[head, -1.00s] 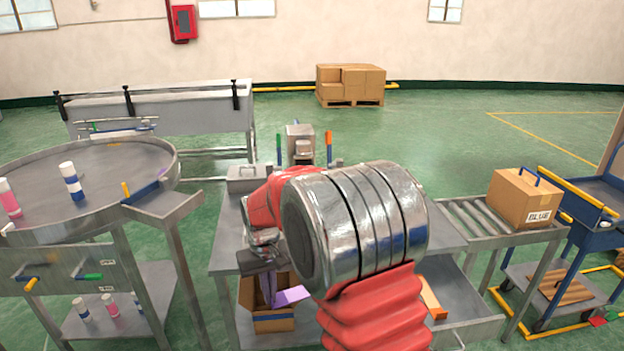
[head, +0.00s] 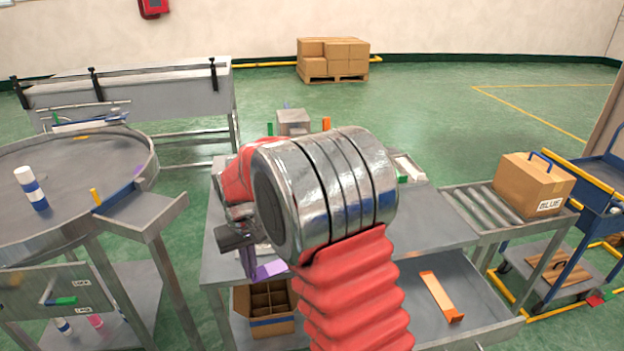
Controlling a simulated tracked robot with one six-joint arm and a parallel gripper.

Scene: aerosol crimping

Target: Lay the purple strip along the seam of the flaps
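The purple strip (head: 270,270) hangs at my gripper (head: 246,256), just left of my large metal wrist, and looks bent, with one part upright and one sticking out to the right. My gripper appears shut on it, though the fingertips are small and partly hidden. The strip is in front of the steel table's left part, above and apart from an open cardboard box (head: 268,327) on the lower shelf. That box has a blue band and inner dividers. A closed carton (head: 534,187) with a blue handle and a BLUE label stands on the roller conveyor. I cannot make out its flap seam.
The steel table (head: 432,232) is partly hidden behind my arm. A round steel table (head: 75,190) with a white-and-blue can (head: 31,188) is at left. A blue trolley (head: 585,195) stands at right.

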